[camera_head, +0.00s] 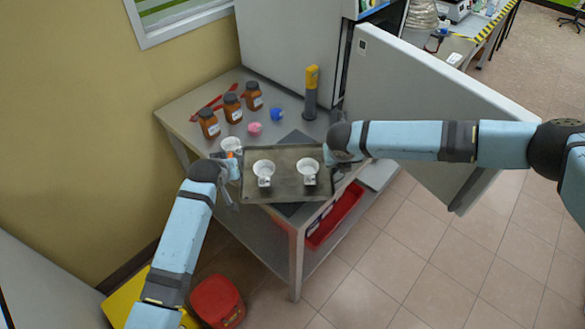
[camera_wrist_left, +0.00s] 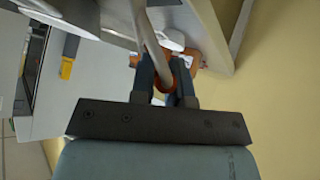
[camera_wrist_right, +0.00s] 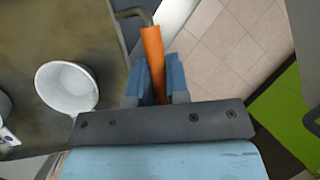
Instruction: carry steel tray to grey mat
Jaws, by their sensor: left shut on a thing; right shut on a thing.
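The steel tray (camera_head: 286,188) is held between my two grippers, above the near part of the steel table. It carries two white cups, the left cup (camera_head: 264,170) and the right cup (camera_head: 308,168). My left gripper (camera_head: 232,172) is shut on the tray's left handle, which shows between the fingers in the left wrist view (camera_wrist_left: 164,82). My right gripper (camera_head: 332,156) is shut on the orange right handle (camera_wrist_right: 153,62). The grey mat (camera_head: 294,138) shows behind and below the tray; the tray hides much of it. I cannot tell whether the tray touches it.
Several brown bottles (camera_head: 232,107), a pink item (camera_head: 255,128), a blue item (camera_head: 277,114) and a yellow-topped device (camera_head: 311,92) stand on the table behind the tray. An open cabinet door (camera_head: 415,95) is behind my right arm.

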